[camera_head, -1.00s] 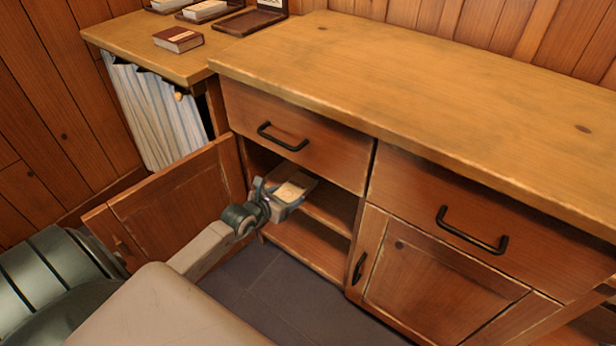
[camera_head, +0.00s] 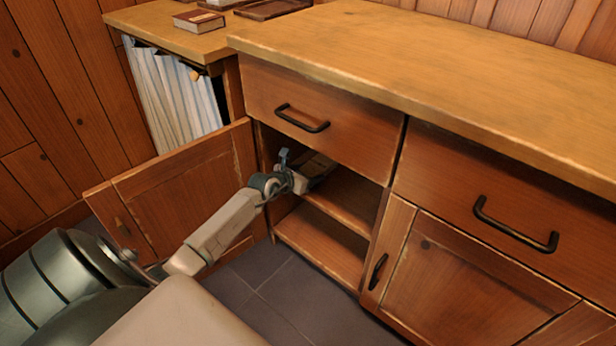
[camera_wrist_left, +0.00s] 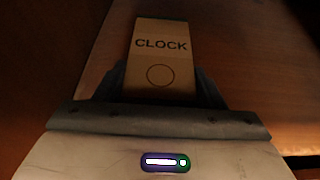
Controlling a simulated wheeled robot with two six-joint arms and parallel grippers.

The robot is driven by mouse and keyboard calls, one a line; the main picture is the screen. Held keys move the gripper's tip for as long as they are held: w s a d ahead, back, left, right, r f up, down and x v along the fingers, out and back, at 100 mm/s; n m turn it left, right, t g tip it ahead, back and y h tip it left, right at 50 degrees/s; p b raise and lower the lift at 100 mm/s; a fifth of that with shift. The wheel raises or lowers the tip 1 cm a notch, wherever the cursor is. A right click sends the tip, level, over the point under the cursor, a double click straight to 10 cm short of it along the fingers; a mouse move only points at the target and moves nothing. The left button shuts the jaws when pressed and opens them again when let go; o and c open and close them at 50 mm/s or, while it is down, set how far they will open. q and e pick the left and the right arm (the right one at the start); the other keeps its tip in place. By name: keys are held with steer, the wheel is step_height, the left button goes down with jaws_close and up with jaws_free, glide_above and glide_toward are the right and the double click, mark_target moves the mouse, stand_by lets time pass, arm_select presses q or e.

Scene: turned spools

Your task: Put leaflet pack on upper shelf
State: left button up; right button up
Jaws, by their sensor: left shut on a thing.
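The leaflet pack (camera_wrist_left: 160,62) is a tan block marked "CLOCK" with a circle below the word. My left gripper (camera_head: 303,180) is shut on it and reaches through the open cabinet door. In the left wrist view the pack sits between the fingers (camera_wrist_left: 161,88). In the head view the pack (camera_head: 318,164) is dim, inside the cabinet under the drawer. The upper shelf (camera_head: 345,206) is the wooden board across the middle of the cabinet. I cannot tell whether the pack touches it. My right gripper is not in view.
The open door (camera_head: 180,190) stands left of my arm. The drawer (camera_head: 310,120) with a black handle is just above the opening. The lower cabinet floor (camera_head: 315,243) looks clear. A red book (camera_head: 198,20) lies on the side counter.

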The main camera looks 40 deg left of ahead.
arm_select(q)
steer(key=shift+r, duration=0.1)
steer(key=o, duration=0.9)
steer(key=shift+o, duration=0.8)
